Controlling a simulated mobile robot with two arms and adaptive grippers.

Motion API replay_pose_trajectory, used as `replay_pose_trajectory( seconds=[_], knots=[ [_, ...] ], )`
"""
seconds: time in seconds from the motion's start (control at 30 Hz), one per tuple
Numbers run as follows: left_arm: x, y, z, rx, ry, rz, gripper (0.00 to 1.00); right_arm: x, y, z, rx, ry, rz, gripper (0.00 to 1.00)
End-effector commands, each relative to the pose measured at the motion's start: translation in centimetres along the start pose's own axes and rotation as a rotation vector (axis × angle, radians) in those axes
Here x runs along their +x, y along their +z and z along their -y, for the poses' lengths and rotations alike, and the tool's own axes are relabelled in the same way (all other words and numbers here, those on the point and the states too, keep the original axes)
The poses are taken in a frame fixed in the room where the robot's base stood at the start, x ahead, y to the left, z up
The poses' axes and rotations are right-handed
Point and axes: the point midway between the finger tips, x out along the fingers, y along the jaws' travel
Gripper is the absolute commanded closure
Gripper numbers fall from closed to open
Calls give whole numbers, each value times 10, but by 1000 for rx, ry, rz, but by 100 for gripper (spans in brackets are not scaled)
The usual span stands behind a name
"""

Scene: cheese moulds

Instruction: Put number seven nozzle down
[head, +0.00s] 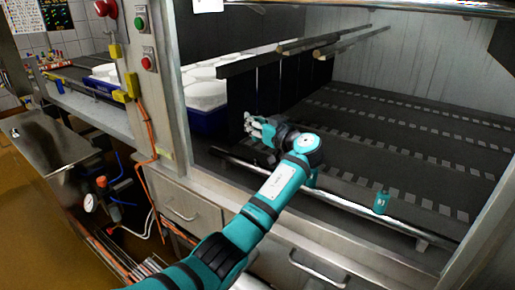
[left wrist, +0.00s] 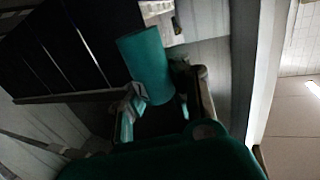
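My left arm reaches from the bottom left over the metal front rail into the machine bay. My left gripper (head: 262,130) is above the dark bed near its left side. In the left wrist view a teal cylinder (left wrist: 145,64), which looks like a nozzle, lies between its two fingers (left wrist: 168,98), and they appear closed on it. No number on it can be read. In the head view the fingers mostly hide it. Another small teal nozzle (head: 381,203) with a small pale mark stands upright by the front rail, right of my arm. My right gripper is not in view.
The front rail (head: 350,201) runs along the bay's near edge. Blue crates (head: 208,122) with white moulds stand left of the bay. Two bars (head: 305,42) hang across above. The dark bed (head: 425,140) has free room at the right. Buttons (head: 147,62) sit on the left post.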

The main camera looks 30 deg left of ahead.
Motion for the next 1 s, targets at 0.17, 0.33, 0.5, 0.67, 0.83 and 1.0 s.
replay_pose_trajectory(
  seconds=[0.17,0.33,0.5,0.67,0.83,1.0],
  knots=[
    [1,21,0,1,0,-1,100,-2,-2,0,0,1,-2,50],
    [1,47,0,4,0,0,100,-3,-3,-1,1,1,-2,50],
    [1,68,0,1,0,-1,100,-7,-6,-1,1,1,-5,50],
    [1,70,0,-1,1,-1,100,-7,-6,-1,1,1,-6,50],
    [1,70,0,-1,1,-1,100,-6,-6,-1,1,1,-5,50],
    [1,71,0,-1,1,-1,100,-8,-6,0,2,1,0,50]
  ],
)
